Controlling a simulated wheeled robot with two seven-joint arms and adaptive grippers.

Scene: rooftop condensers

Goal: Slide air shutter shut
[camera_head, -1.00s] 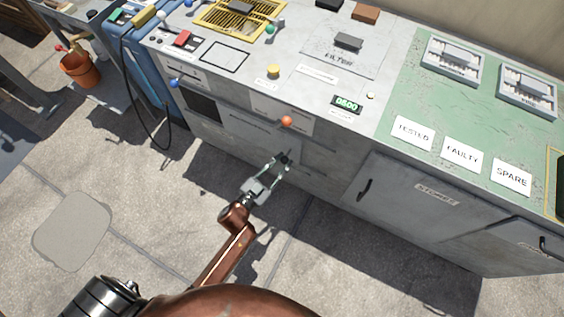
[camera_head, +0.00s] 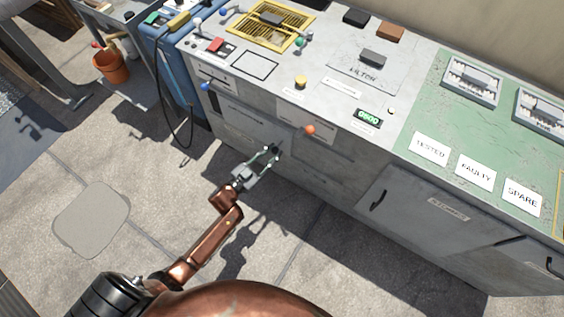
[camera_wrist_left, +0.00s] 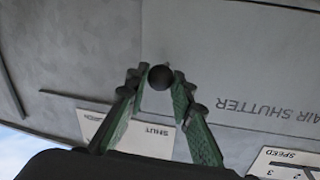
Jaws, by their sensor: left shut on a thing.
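The grey air shutter (camera_head: 243,117) is a sliding panel on the console's front face. A narrow dark strip of opening (camera_head: 213,102) shows at its left end. In the left wrist view the panel (camera_wrist_left: 225,65) bears upside-down AIR SHUTTER lettering. Its round black knob (camera_wrist_left: 160,77) sits between my left fingertips. My left gripper (camera_head: 272,150) is shut on this knob at the front face; it also shows in the left wrist view (camera_wrist_left: 159,88). A white SHUT label (camera_wrist_left: 150,136) lies partly behind the fingers. My right gripper is not in view.
An orange knob (camera_head: 310,130) and a blue knob (camera_head: 206,87) stick out near the gripper's path. A SPEED scale (camera_wrist_left: 285,164) is beside the panel. A blue cabinet (camera_head: 172,70) with a hanging black cable stands left. The floor in front is clear.

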